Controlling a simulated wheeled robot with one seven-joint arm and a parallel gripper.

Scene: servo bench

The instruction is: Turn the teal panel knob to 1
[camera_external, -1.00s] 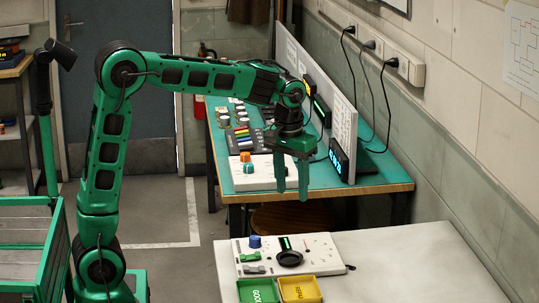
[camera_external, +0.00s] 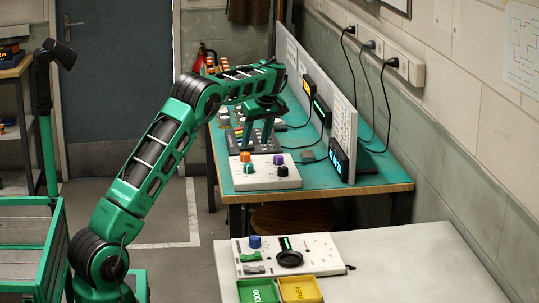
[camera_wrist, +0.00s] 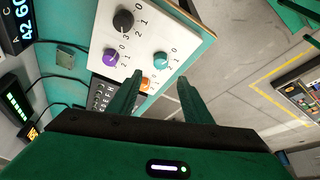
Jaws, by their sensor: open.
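The teal knob (camera_external: 249,168) is at the near left of a white panel (camera_external: 264,183) on the teal bench. It also shows in the wrist view (camera_wrist: 161,61), with printed digits around it; I cannot read its pointer setting. The same panel carries an orange knob (camera_external: 245,157), a purple knob (camera_external: 278,159) and a black knob (camera_external: 283,171). My gripper (camera_external: 255,147) is open and empty, pointing down above the far side of the panel. In the wrist view its fingertips (camera_wrist: 160,78) appear on either side of the orange knob's region, apart from the teal knob.
A dark keyed panel (camera_external: 236,139) lies just behind the white one. An upright board with displays (camera_external: 343,125) borders the bench on the right, with hanging cables. A nearer white table holds another knob panel (camera_external: 318,248) and green and yellow trays (camera_external: 300,302).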

